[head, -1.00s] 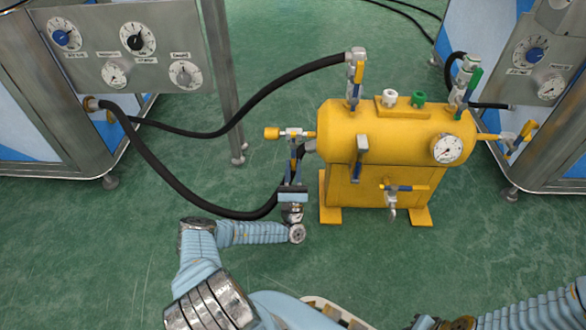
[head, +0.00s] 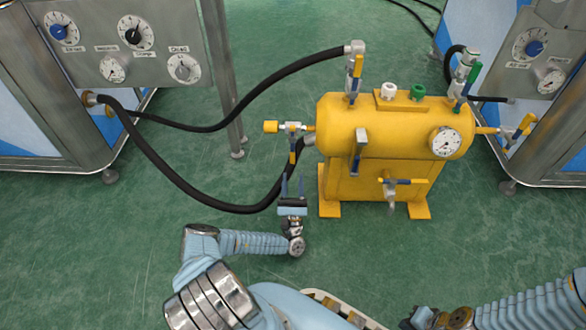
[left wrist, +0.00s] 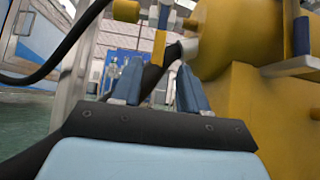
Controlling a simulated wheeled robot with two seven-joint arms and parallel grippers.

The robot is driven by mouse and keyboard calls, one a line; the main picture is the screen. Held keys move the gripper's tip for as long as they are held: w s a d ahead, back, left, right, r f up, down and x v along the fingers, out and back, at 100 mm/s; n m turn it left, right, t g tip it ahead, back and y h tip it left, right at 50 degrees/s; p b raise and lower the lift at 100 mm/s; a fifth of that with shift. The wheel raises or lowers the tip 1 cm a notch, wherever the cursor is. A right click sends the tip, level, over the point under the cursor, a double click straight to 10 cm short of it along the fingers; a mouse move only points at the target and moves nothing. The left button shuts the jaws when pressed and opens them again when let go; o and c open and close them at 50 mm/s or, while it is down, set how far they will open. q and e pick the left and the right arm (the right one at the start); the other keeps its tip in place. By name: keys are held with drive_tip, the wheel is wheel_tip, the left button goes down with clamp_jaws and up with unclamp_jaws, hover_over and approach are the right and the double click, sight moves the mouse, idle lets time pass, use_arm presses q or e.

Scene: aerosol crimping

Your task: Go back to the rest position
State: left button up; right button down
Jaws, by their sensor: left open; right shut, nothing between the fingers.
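My left gripper (head: 292,187) is open and empty, in front of the left end of the yellow tank (head: 395,135). In the left wrist view its two blue fingers (left wrist: 155,85) stand apart with nothing held between them; the black hose and the tank's left fitting show beyond. The left-side valve (head: 291,140) with its yellow and blue handle is just above the fingertips in the head view, apart from them. My right arm enters at the lower right of the head view; its gripper is not in view.
A black hose (head: 180,180) loops from the left machine panel (head: 125,45) to the tank's left end, close to my left gripper. Another hose (head: 270,83) reaches the tank's top valve. A second machine (head: 535,60) stands at the right. The green floor in front is clear.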

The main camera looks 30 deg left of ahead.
use_arm(q)
drive_tip(key=shift+s+d+f, duration=0.2)
drive_tip(key=shift+s+f, duration=0.1)
drive_tip(key=shift+f, duration=0.1)
drive_tip(key=shift+r, duration=0.1)
